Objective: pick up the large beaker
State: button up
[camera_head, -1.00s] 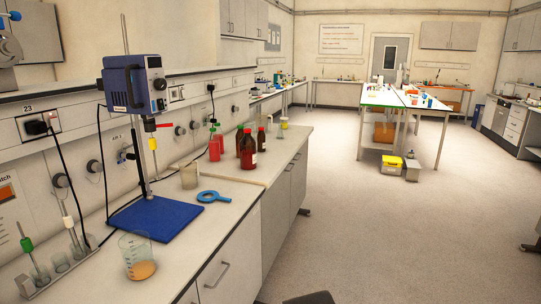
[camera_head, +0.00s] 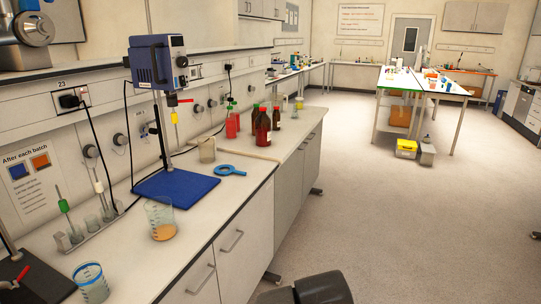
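A clear glass beaker (camera_head: 160,220) with orange-brown liquid in its bottom stands upright on the near part of the white bench, in front of the blue stand base. A beaker with a blue band near its rim (camera_head: 91,283) stands at the bottom left, close to the front edge. A third, cloudy beaker (camera_head: 207,150) stands behind the blue base. I cannot tell for certain which is the large one. Only a dark rounded part of mine shows at the bottom edge. No gripper fingertips are in view, and nothing is seen holding any beaker.
The blue stirrer stand (camera_head: 177,195) rises behind the orange-liquid beaker. Brown bottles (camera_head: 263,127) stand farther back. The floor (camera_head: 400,220) right of the bench is clear.

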aim_at(160, 213)
jog(key=i+j+u, duration=0.1)
jog(key=j+u, duration=0.3)
jog(key=i+j+u, duration=0.15)
jog(key=j+u, duration=0.25)
jog(key=l, duration=0.1)
